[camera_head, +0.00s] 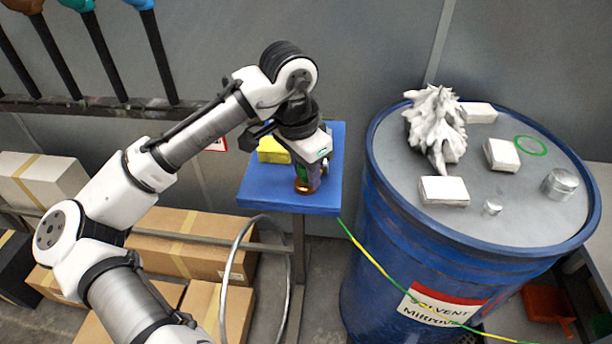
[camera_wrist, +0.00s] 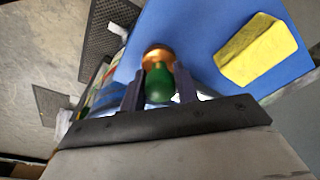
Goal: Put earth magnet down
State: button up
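My gripper (camera_wrist: 158,88) has its two dark fingers closed against the sides of a green and copper-coloured object (camera_wrist: 159,56), taken here as the earth magnet. In the head view, the gripper (camera_head: 304,166) points down over the blue table (camera_head: 265,198), with the object's copper end (camera_head: 304,186) low at the tabletop. Whether it touches the top cannot be told. The blue top (camera_wrist: 200,22) also shows in the wrist view. A yellow block (camera_head: 273,150) lies on it behind the gripper; it also shows in the wrist view (camera_wrist: 256,50).
Small, partly hidden items (camera_head: 325,177) stand close right of the gripper. A blue drum (camera_head: 400,235) to the right carries a white spiky piece (camera_head: 436,128), several white blocks and metal cylinders. Cardboard boxes (camera_head: 200,243) and a curved grey hose lie below left.

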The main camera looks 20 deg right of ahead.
grip_shut()
jog(key=shift+r, duration=0.1)
